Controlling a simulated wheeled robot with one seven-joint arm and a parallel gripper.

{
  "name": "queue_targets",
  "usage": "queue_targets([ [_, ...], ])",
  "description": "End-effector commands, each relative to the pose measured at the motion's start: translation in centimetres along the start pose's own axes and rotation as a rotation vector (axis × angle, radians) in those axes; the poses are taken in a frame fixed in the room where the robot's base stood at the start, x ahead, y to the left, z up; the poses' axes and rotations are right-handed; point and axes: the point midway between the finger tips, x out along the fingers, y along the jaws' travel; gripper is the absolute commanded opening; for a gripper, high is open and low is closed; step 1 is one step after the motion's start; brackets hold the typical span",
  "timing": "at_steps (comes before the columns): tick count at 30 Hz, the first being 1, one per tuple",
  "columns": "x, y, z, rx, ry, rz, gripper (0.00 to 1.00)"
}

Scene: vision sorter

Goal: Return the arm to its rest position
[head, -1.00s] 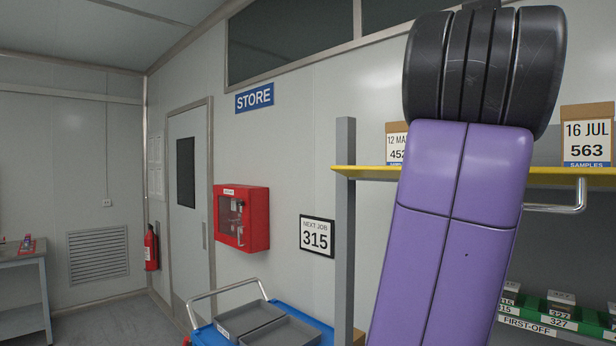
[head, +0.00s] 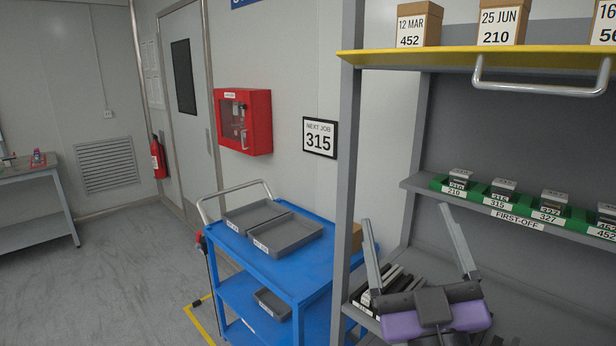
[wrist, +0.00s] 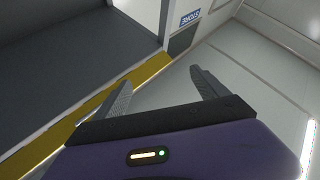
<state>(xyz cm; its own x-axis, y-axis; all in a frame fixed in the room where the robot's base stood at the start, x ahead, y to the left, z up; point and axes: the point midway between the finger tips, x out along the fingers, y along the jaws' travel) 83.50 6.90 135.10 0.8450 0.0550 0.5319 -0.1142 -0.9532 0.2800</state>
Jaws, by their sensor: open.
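My gripper (head: 412,235) is at the lower right of the head view, in front of the shelf rack. Its two grey fingers point upward and stand wide apart, with nothing between them. In the wrist view my gripper (wrist: 165,88) also shows open and empty, with the yellow shelf edge (wrist: 60,137) behind it and the blue STORE sign (wrist: 190,18) beyond. The rest of my arm is out of the head view.
The shelf rack (head: 350,180) has a yellow-edged top shelf (head: 440,58) with boxes and a green FIRST-OFF strip (head: 515,222) holding several small parts. A blue trolley (head: 285,270) with grey trays (head: 290,235) stands left.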

Motion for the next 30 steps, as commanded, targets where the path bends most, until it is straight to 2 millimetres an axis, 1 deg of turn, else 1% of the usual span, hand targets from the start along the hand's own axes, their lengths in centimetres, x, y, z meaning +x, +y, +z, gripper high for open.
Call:
queue_targets([
  [1, -2.2, -0.4, 1.4, 0.014, -0.019, -0.020, 0.83],
  [2, -3.4, -0.6, 2.0, 0.025, -0.026, -0.030, 0.83],
  [3, -4.9, -0.7, 2.7, 0.039, -0.038, -0.042, 0.83],
  [5, -7.2, -0.9, 3.7, 0.062, -0.054, -0.059, 0.83],
  [6, -8.8, -1.1, 4.3, 0.078, -0.067, -0.069, 0.83],
  [11, -15.0, -1.2, 6.2, 0.142, -0.127, -0.098, 0.83],
  [12, -16.6, -1.1, 6.6, 0.156, -0.145, -0.103, 0.83],
  [17, -22.7, -0.7, 7.8, 0.214, -0.227, -0.112, 0.83],
  [18, -24.2, -0.6, 8.0, 0.228, -0.251, -0.112, 0.83],
  [23, -30.1, 0.1, 8.6, 0.274, -0.356, -0.107, 0.83],
  [24, -31.6, 0.2, 8.7, 0.285, -0.386, -0.104, 0.83],
  [26, -33.8, 0.5, 8.9, 0.296, -0.434, -0.100, 0.83],
  [30, -39.1, 0.9, 9.2, 0.315, -0.568, -0.091, 0.83],
])
